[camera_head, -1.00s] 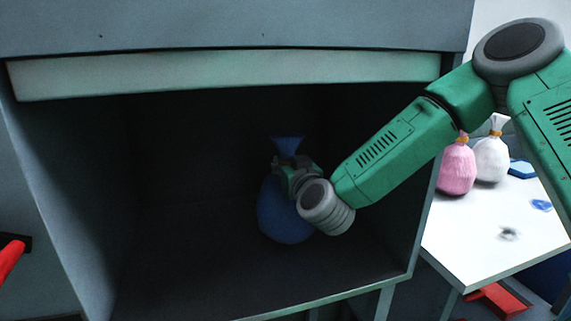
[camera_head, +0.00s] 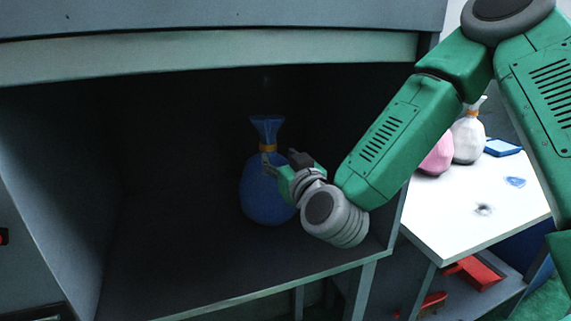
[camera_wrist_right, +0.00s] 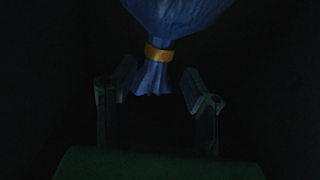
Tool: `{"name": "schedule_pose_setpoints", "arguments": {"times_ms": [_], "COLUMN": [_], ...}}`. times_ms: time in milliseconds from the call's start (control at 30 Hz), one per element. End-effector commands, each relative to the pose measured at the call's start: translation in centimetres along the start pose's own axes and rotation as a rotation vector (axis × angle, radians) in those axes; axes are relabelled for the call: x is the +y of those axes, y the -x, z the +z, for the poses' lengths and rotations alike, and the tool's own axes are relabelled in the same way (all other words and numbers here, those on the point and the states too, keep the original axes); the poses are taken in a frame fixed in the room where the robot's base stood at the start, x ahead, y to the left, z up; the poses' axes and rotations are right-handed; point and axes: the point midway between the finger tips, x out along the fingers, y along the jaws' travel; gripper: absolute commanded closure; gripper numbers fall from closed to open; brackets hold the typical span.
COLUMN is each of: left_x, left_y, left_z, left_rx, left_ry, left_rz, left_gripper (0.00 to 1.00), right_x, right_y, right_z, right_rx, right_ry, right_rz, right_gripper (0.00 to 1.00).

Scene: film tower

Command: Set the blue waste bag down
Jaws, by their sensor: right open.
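The blue waste bag (camera_head: 262,195) stands upright on the floor of a dark open cabinet (camera_head: 215,292), its neck tied with an orange band. My right gripper (camera_head: 282,162) is inside the cabinet, just right of the bag's neck, with its fingers apart. In the right wrist view the blue bag (camera_wrist_right: 175,18) and its orange band show at the top. The open fingers of the right gripper (camera_wrist_right: 158,95) are on either side of the bag's gathered end, with gaps between. My left gripper is out of view.
A white table (camera_head: 455,215) at the right holds a pink bag (camera_head: 437,156), a white bag (camera_head: 467,140) and a blue item (camera_head: 502,147). The cabinet's right wall and top edge (camera_head: 200,55) are close around my right arm.

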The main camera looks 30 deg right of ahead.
Motion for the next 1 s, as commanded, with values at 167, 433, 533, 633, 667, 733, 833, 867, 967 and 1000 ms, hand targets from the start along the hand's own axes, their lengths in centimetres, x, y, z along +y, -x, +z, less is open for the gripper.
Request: {"name": "schedule_pose_setpoints", "arguments": {"times_ms": [167,433,533,633,667,733,833,867,967,1000], "left_x": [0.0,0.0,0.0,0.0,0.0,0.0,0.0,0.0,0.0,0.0], "left_y": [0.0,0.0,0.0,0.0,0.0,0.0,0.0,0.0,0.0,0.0], "left_z": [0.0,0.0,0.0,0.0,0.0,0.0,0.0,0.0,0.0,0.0], "left_rx": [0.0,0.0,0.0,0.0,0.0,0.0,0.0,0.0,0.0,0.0], "left_ry": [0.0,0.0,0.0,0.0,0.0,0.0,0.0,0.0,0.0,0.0], "left_rz": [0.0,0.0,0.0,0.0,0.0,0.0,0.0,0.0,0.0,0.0], "left_gripper": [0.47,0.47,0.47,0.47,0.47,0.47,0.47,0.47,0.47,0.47], "right_x": [0.0,0.1,0.1,0.1,0.1,0.1,0.1,0.1,0.1,0.0], "right_y": [2.5,3.3,3.3,3.3,3.3,3.3,3.3,3.3,3.3,3.4], "right_z": [0.1,0.0,0.0,0.0,0.0,0.0,0.0,0.0,0.0,0.0], "right_rx": [-0.001,0.0,0.0,0.0,0.0,0.0,0.0,0.0,0.0,0.001], "right_ry": [0.001,0.0,0.0,0.0,0.0,0.0,0.0,0.0,0.0,0.0], "right_rz": [-0.001,0.001,0.001,0.001,0.001,0.001,0.0,0.0,0.0,0.0], "right_gripper": [0.6,0.6,0.6,0.6,0.6,0.6,0.6,0.6,0.6,0.6]}}
